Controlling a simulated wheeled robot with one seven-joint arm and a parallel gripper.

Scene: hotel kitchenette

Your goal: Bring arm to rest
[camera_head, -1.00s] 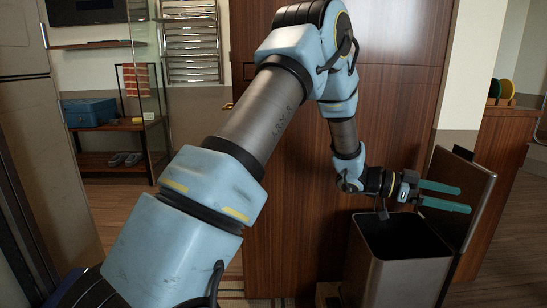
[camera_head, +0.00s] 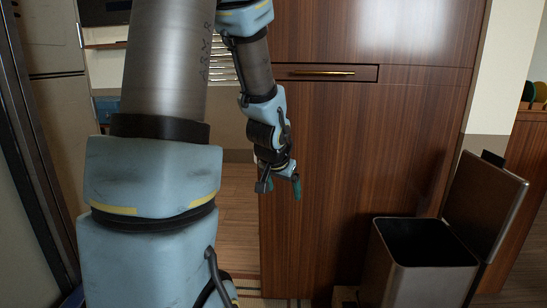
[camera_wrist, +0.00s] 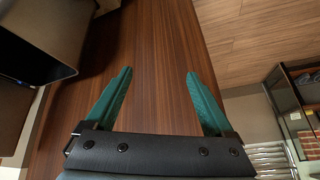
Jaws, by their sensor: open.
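My gripper (camera_head: 284,183) hangs at the end of my arm, left of the trash bin and in front of the wooden cabinet. In the wrist view its two green fingers (camera_wrist: 156,92) are spread apart with nothing between them. The head view shows the fingers nearly edge-on, pointing away and downward. My arm's forearm and wrist hang down from the top of the head view, and my large upper links fill its left part.
An open metal trash bin (camera_head: 432,280), its lid (camera_head: 487,205) raised, stands at the right and shows at upper left in the wrist view. The wooden cabinet (camera_head: 365,150) with a brass-handled drawer (camera_head: 325,73) rises behind my gripper. A grey tall unit (camera_head: 55,130) stands at left.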

